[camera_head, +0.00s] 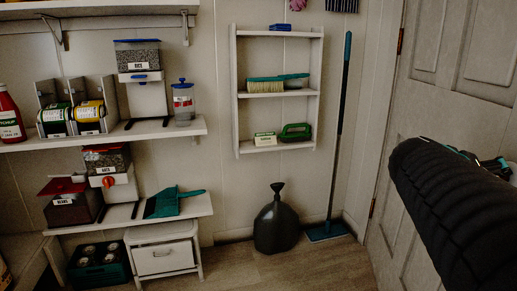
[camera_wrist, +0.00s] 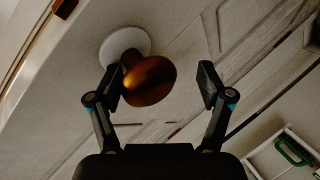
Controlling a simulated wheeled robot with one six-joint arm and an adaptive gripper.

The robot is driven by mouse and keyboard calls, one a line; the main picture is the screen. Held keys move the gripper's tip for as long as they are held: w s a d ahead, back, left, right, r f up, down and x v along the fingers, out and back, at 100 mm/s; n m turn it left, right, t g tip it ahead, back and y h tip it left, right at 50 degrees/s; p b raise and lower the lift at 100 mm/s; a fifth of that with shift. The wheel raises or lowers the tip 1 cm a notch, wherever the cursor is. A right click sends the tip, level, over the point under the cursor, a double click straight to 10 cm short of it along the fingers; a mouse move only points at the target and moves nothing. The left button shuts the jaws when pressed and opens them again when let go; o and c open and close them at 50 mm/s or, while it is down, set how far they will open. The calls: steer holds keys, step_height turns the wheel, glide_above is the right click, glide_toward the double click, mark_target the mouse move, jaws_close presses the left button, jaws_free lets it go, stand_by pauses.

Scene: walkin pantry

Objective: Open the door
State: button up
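The door (camera_head: 440,105) is a pale panelled door at the right of the head view, with hinges along its left edge. It looks closed against its frame there. In the wrist view the door (camera_wrist: 195,50) fills much of the picture, tilted. A round brown-bronze knob (camera_wrist: 150,80) on a white round plate (camera_wrist: 124,46) sticks out from it. My gripper (camera_wrist: 162,85) is open, with its fingers apart. The knob lies between them in the picture, close to the left finger; I cannot tell whether they touch. In the head view my dark arm covers part of the door and hides the knob.
A teal mop (camera_head: 328,231) leans on the wall beside the door. A small white wall shelf (camera_head: 240,118) and shelves with dispensers (camera_head: 138,60) are at the left. The floor (camera_head: 335,265) before the door is clear.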

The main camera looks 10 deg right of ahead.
steer(key=shift+s+r, duration=0.1)
steer(key=shift+a+r, duration=0.15)
steer(key=shift+a, duration=0.1)
steer(key=v, duration=1.1)
steer(key=shift+a, duration=0.2)
steer(key=shift+s, duration=0.1)
